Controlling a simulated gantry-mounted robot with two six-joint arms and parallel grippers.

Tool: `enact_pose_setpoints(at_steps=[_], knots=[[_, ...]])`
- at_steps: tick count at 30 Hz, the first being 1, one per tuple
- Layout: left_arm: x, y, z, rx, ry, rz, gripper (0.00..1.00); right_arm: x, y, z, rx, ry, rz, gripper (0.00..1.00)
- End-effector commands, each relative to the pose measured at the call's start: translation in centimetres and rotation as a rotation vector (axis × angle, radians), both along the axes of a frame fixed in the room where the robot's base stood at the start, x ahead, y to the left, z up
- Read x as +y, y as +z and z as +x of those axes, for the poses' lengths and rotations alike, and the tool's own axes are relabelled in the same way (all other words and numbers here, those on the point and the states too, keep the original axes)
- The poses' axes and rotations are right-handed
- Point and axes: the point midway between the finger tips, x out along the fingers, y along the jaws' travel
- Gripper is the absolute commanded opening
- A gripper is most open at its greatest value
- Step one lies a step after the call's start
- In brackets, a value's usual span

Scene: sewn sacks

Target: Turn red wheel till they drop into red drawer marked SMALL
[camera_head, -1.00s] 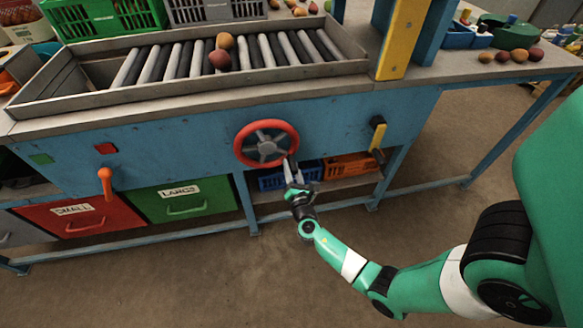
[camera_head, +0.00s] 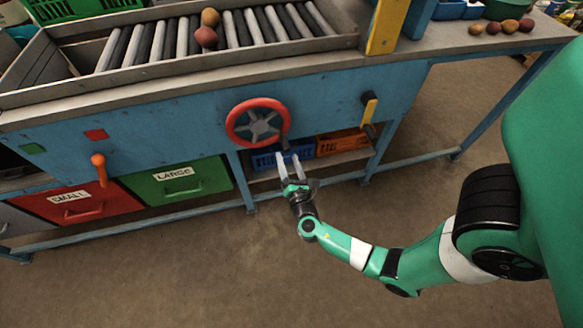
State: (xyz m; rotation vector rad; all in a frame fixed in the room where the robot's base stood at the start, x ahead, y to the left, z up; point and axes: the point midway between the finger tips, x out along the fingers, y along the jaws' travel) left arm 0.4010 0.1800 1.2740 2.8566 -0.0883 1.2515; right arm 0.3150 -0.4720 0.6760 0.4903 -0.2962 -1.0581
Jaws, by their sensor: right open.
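The red wheel (camera_head: 258,123) with grey spokes is mounted on the blue front of the sorting bench. A dark handle (camera_head: 284,142) sticks out at its lower right. My right gripper (camera_head: 288,160) is open and empty, below the wheel and apart from it. Two round potato-like items, one tan (camera_head: 210,17) and one reddish (camera_head: 206,38), lie on the roller bed (camera_head: 235,30) above. The red drawer marked SMALL (camera_head: 97,208) is shut at the lower left. My left gripper is not in view.
A green drawer marked LARGE (camera_head: 160,190) is beside the red one. An orange lever (camera_head: 100,165) and a yellow-handled lever (camera_head: 369,108) stick out from the bench front. Blue (camera_head: 270,160) and orange crates (camera_head: 345,142) sit on the lower shelf. The floor in front is clear.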

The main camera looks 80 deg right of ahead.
Motion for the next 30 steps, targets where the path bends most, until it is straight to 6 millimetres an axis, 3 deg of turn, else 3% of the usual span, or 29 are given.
enact_pose_setpoints(at_steps=[4, 9, 30], knots=[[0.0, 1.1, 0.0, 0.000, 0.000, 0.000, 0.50, 3.1, 0.2, -1.4, 0.001, 0.008, 0.001, 0.63], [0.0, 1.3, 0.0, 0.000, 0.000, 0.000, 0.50, 4.6, 0.1, -2.3, -0.001, 0.002, 0.000, 0.63], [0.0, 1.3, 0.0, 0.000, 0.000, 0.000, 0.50, 4.7, 0.0, -2.4, -0.001, 0.001, 0.000, 0.63]])
